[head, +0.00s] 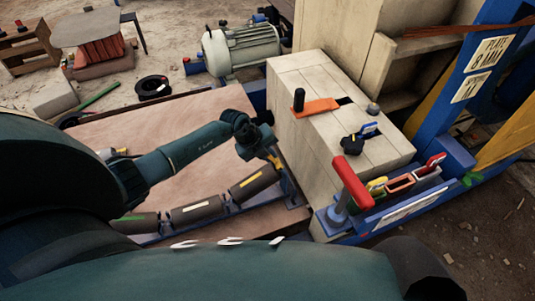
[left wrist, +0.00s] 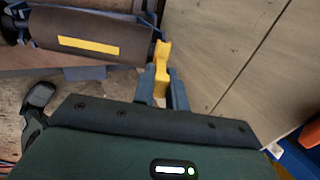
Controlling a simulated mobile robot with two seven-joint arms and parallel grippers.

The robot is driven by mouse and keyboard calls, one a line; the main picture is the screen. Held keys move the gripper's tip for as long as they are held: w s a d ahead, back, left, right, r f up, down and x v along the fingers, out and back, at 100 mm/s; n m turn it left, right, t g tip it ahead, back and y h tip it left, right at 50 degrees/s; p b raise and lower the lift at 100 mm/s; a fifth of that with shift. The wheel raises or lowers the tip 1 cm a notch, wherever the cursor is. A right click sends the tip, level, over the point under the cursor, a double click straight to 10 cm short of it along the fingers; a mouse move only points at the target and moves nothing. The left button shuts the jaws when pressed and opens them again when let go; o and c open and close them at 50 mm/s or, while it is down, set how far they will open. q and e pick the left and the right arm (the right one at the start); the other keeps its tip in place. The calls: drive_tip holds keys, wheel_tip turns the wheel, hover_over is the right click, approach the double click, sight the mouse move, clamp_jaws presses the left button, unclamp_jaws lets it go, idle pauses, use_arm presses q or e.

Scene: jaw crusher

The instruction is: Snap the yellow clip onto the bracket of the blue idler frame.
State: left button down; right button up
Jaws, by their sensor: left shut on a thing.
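My left gripper (head: 268,150) is shut on the yellow clip (head: 275,162), beside the right end of the blue idler frame (head: 293,196). In the left wrist view, the blue-grey fingers (left wrist: 162,92) hold the clip (left wrist: 162,62) upright between them. The clip's upper end is at the end of a dark roller (left wrist: 95,30) with a yellow stripe, by the frame's end bracket (left wrist: 151,12). The bracket is partly hidden, and I cannot tell whether the clip touches it. My right gripper is not in view.
A pale wooden box (head: 330,120) stands close to the right of the gripper, with an orange plate (head: 316,107) and black knob (head: 352,144) on top. A red-handled lever (head: 351,182) and a blue tool rack (head: 405,200) are farther right. A brown board (head: 165,125) lies behind the rollers.

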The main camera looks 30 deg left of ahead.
use_arm(q)
drive_tip(key=shift+w+d+f+b, duration=0.2)
drive_tip(key=shift+f+b, duration=0.2)
drive_tip(key=shift+f, duration=0.15)
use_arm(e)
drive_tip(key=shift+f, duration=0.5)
use_arm(q)
drive_tip(key=c, duration=1.3)
unclamp_jaws()
drive_tip(key=shift+r, duration=0.1)
drive_tip(key=shift+c, duration=0.2)
drive_tip(key=shift+a+r, duration=0.15)
drive_tip(key=shift+r, duration=0.1)
drive_tip(key=p+v, duration=0.3)
drive_tip(key=v, duration=0.9)
drive_tip(key=shift+s+r+p, duration=0.25)
drive_tip(key=shift+p, duration=0.05)
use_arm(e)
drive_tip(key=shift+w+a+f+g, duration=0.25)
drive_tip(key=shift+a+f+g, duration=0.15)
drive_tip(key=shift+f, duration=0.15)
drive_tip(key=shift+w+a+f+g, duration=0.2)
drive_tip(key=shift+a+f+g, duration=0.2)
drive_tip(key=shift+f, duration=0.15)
